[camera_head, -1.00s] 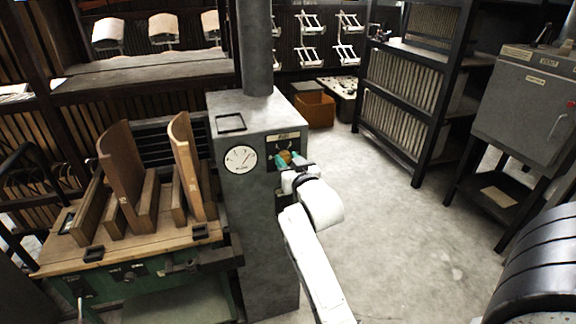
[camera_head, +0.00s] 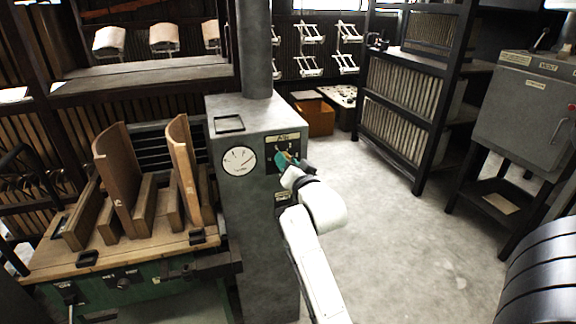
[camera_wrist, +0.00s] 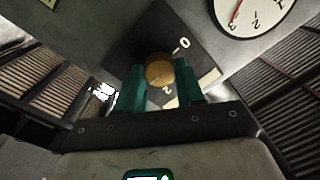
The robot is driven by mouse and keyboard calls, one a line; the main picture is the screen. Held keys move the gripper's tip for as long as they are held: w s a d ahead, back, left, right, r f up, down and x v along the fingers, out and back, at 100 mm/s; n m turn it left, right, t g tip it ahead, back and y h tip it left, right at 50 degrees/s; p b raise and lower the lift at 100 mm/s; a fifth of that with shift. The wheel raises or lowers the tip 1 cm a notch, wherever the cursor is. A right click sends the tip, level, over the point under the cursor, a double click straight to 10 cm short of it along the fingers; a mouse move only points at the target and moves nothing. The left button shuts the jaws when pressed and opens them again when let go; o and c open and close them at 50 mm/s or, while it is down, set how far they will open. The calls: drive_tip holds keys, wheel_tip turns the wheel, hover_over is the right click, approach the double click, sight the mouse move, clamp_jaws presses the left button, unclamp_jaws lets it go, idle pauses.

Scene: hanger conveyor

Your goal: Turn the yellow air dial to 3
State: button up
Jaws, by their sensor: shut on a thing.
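The yellow air dial (camera_wrist: 159,70) is a round knob on a dark plate (camera_wrist: 185,45) on the grey cabinet's front. In the wrist view it sits between the teal fingertips of my gripper (camera_wrist: 160,82), which is shut on it. A "0" and a "2" show on the plate beside the dial; the other marks are hidden or unclear. In the head view my gripper (camera_head: 288,162) reaches the plate from the lower right and covers most of the dial. I cannot tell which number the dial points to.
A round white gauge (camera_head: 240,160) with a needle is left of the dial plate, on the grey cabinet (camera_head: 262,215). A wooden workbench (camera_head: 140,252) with curved boards stands at left. Open floor (camera_head: 385,230) lies at right, before a rack and a grey box.

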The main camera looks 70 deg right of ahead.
drive_tip(key=shift+f, duration=0.15)
drive_tip(key=o, duration=1)
drive_tip(key=shift+o, duration=0.2)
drive_tip(key=b+v, duration=0.1)
drive_tip(key=v, duration=0.9)
drive_tip(key=shift+s+a, duration=0.25)
drive_tip(key=shift+a, duration=0.05)
